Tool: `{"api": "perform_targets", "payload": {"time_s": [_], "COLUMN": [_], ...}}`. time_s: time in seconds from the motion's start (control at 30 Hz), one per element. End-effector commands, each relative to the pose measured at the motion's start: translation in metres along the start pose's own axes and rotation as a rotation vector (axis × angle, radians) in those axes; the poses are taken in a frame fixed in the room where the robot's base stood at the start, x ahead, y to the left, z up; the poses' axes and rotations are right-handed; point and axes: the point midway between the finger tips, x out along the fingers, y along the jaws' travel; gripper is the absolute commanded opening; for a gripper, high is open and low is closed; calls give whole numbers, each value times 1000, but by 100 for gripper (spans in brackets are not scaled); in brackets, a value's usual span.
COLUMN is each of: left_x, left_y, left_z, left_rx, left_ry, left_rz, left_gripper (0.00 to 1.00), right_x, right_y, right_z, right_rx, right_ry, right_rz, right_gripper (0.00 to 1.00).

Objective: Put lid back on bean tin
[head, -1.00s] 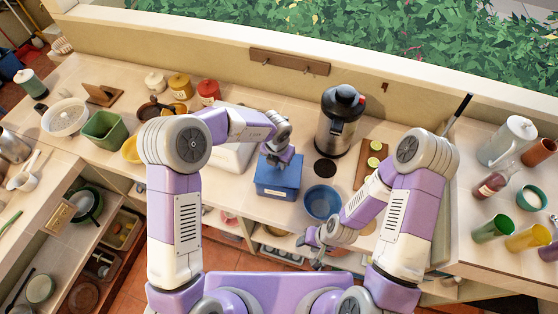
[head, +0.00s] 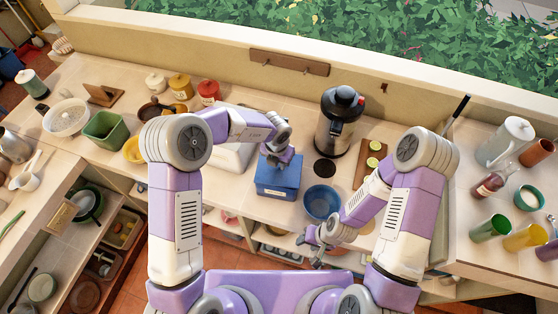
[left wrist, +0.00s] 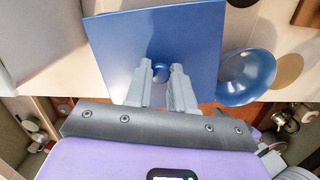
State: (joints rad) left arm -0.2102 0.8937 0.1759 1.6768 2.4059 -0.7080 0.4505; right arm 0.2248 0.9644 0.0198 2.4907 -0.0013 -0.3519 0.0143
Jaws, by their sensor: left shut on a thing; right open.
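The blue bean tin (head: 277,190) stands on the counter near the middle of the head view. Its square blue lid (left wrist: 120,45) has a round knob and fills the middle of the left wrist view. My left gripper (head: 279,161) is over the tin, with its fingers (left wrist: 163,76) shut on the lid's knob. The lid is on or just above the tin's top; I cannot tell whether it is fully seated. My right gripper (head: 314,247) is open and empty, low in front of the counter edge, apart from the tin.
A blue bowl (head: 322,202) stands close to the right of the tin. A dark round disc (head: 325,169) and a steel urn (head: 338,125) are behind it. A white appliance (head: 231,155) is to the left. A cutting board with lime halves (head: 372,163) lies to the right.

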Motion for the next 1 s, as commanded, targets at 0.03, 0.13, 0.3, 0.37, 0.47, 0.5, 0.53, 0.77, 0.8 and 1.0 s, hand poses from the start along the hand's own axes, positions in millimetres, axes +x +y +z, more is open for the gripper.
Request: {"api": "perform_targets", "payload": {"time_s": [0.03,0.13,0.3,0.37,0.47,0.5,0.53,0.77,0.8,1.0], "left_x": [0,0,0,0,0,0,0,2,2,3], "left_y": [0,0,0,0,0,0,0,0,0,0], "left_z": [0,0,0,0,0,0,0,0,0,0], "left_rx": [0,0,1,1,1,1,1,2,1,1], "left_ry": [0,0,0,0,1,1,1,1,1,0], "left_rz": [0,0,0,0,0,0,0,0,0,0], "left_gripper": [0,0,0,0,0,0,0,0,0,0], "right_x": [0,0,0,0,-1,-1,-2,-6,-7,-7], "right_y": [0,0,0,0,0,0,-1,-2,-2,-3], "right_z": [0,0,0,0,0,0,0,0,0,0], "right_rx": [0,0,0,0,0,0,0,0,0,0], "right_ry": [0,0,0,0,0,0,0,0,0,0], "right_rz": [0,0,0,0,0,0,0,0,0,0], "right_gripper": [49,49,49,49,49,49,49,49,49,49]}}
